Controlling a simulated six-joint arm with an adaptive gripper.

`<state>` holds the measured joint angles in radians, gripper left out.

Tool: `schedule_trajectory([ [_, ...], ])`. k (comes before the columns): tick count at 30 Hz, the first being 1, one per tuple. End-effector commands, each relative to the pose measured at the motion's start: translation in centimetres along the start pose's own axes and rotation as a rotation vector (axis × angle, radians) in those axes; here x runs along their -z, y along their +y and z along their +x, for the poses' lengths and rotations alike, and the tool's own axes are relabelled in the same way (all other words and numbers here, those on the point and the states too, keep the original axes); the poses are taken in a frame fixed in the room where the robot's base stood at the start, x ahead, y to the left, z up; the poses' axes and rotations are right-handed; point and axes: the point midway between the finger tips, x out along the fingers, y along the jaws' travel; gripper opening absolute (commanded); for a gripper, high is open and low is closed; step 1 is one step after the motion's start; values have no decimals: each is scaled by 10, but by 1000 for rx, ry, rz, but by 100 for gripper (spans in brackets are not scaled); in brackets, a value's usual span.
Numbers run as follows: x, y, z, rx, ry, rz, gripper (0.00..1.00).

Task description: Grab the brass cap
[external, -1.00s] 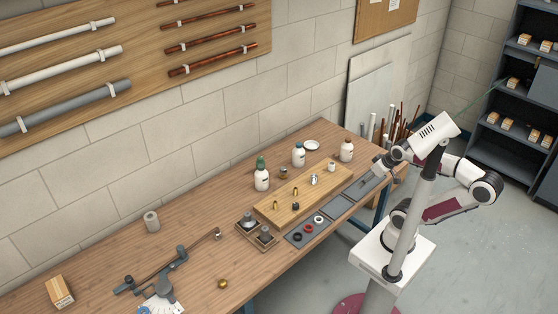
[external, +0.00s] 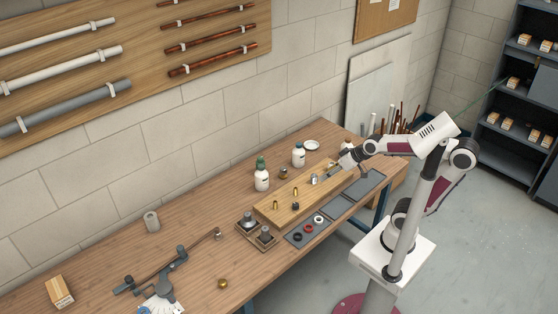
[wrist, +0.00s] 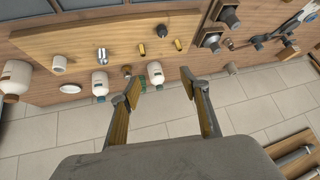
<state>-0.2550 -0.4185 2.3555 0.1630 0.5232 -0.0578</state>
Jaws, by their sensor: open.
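Two small upright brass pieces stand on the wooden board, one near its left part (external: 275,205) and one near its middle (external: 295,191); they also show in the wrist view (wrist: 142,48). A rounder brass piece (external: 223,284) sits alone near the table's front edge. I cannot tell for sure which is the cap. My gripper (external: 326,177) is over the right end of the board, above the table. In the wrist view my gripper (wrist: 160,82) is open, with nothing between its fingers.
White bottles (external: 262,180) stand behind the wooden board (external: 265,212). A chrome fitting (external: 314,179) and a dark fitting (external: 295,206) stand on the board.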

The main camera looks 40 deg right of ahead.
Motion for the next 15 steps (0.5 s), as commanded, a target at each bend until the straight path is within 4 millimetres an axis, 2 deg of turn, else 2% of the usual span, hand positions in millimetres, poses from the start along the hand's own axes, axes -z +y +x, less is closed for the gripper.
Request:
schedule_trajectory([
  [6,36,-42,34,71,53,-35,45],
  [15,74,-104,80,152,129,-66,45],
])
